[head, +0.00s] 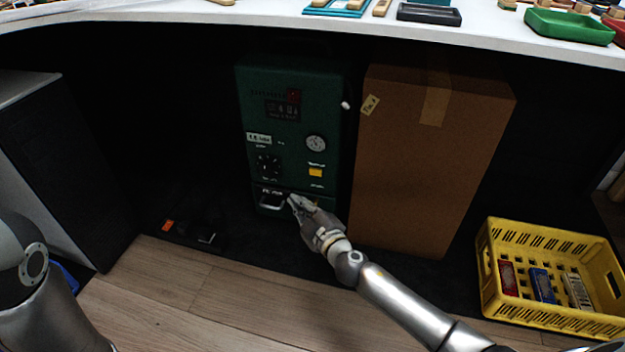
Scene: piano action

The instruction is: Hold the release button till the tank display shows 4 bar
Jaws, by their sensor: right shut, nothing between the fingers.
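A dark green tank unit (296,130) stands under the white worktop. Its small display (282,109) is near the top; the digits are too small to read for sure. A yellow button (315,172) is on the lower right of its front, under a round gauge (316,143); its label is not legible. A black dial (267,165) and a handle (271,199) are on the left. My right gripper (295,202) is shut and empty, beside the handle at the unit's bottom, below and left of the yellow button and apart from it. My left gripper is out of view.
A tall cardboard box (425,165) stands close to the unit's right. A yellow crate (535,308) with several small boxes is on the floor at right. The white worktop (470,35) hangs over the unit. Small dark items lie on the floor to the left.

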